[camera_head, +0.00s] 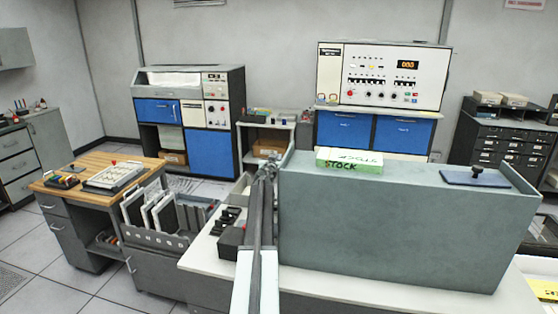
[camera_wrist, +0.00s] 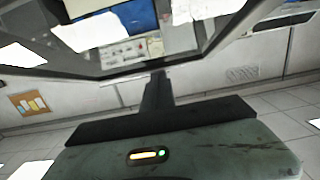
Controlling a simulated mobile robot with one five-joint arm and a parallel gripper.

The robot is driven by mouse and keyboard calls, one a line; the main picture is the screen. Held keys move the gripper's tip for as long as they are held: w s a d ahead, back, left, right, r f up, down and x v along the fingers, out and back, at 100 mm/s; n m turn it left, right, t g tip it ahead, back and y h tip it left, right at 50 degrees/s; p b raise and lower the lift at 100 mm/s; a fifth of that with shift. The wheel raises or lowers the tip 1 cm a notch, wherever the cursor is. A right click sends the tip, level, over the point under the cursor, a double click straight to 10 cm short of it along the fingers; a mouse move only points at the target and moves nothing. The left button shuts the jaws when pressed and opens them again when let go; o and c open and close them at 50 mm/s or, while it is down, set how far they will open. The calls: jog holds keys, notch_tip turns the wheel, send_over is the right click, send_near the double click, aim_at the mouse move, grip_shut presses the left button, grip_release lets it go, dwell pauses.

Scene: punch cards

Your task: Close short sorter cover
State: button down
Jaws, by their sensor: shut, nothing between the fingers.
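A low machine with blue doors (camera_head: 208,150) stands at the back left, seemingly the short sorter. Its top has a pale frame around a bright sloping panel (camera_head: 175,79), perhaps the cover; I cannot tell whether it is open. My arm reaches forward from the bottom centre of the head view, and my gripper (camera_head: 266,170) is at its far end, apart from that machine. In the wrist view my gripper (camera_wrist: 158,84) is shut and empty, a dark narrow shape pointing at a dark-edged machine part with bright panels.
A large grey-green box (camera_head: 400,225) with a green-and-white STOCK pack (camera_head: 349,158) stands right of my arm on a white table (camera_head: 330,285). A rack of grey panels (camera_head: 160,215) and a wooden desk (camera_head: 70,185) stand left. Floor (camera_head: 30,265) is free at the left.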

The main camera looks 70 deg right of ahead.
jog(key=shift+a+r+p, duration=0.15)
jog(key=shift+r+p, duration=0.45)
jog(key=r+p, duration=0.1)
jog(key=a+r+p, duration=0.2)
jog(key=r+p, duration=0.1)
jog(key=shift+r, duration=0.1)
jog(key=a+r+p, duration=0.4)
jog(key=a, duration=0.3)
jog(key=a+f+b, duration=0.3)
jog(key=a+f, duration=0.2)
jog(key=shift+y, duration=0.4)
jog(key=d, duration=0.3)
jog(key=d+f+b, duration=0.1)
jog(key=d, duration=0.5)
jog(key=shift+s+d+f, duration=0.15)
jog(key=shift+d, duration=0.15)
jog(key=d+f+b, duration=0.2)
jog(key=f+b, duration=0.1)
jog(key=shift+d, duration=0.25)
jog(key=shift+d+f+b, duration=0.15)
jog(key=shift+d+b, duration=0.1)
jog(key=shift+b, duration=0.05)
